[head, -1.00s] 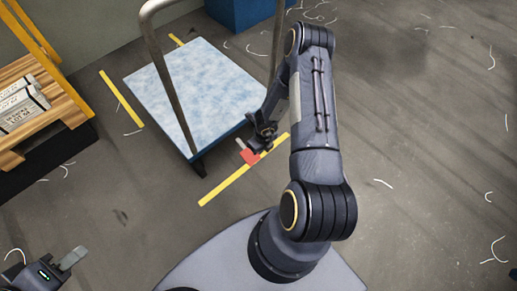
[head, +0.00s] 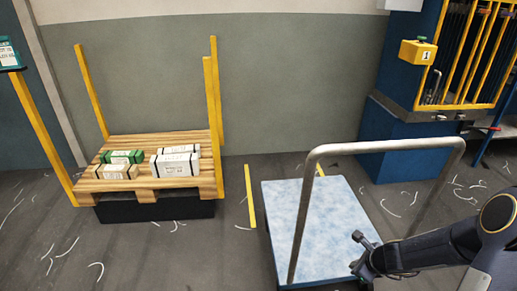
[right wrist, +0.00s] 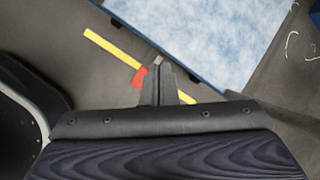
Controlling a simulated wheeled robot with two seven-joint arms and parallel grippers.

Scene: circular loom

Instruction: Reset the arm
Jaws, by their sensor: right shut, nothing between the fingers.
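My right arm (head: 435,252) comes in from the right edge of the head view and reaches left across the front right of the cart. The dark end of my right gripper (head: 364,264) is at the bottom of that view, in front of the cart's lower right part, and its fingertips are hard to make out there. In the right wrist view my right gripper (right wrist: 158,62) has its fingers together with nothing between them, above bare floor beside the cart's edge. My left gripper is out of view.
A cart with a pale blue deck (head: 340,215) and metal handle (head: 312,180) is close to my right arm. A wooden pallet rack (head: 150,145) with several boxes stands left. A blue machine (head: 395,150) stands back right. A red patch (right wrist: 139,78) is beside yellow tape (right wrist: 108,46).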

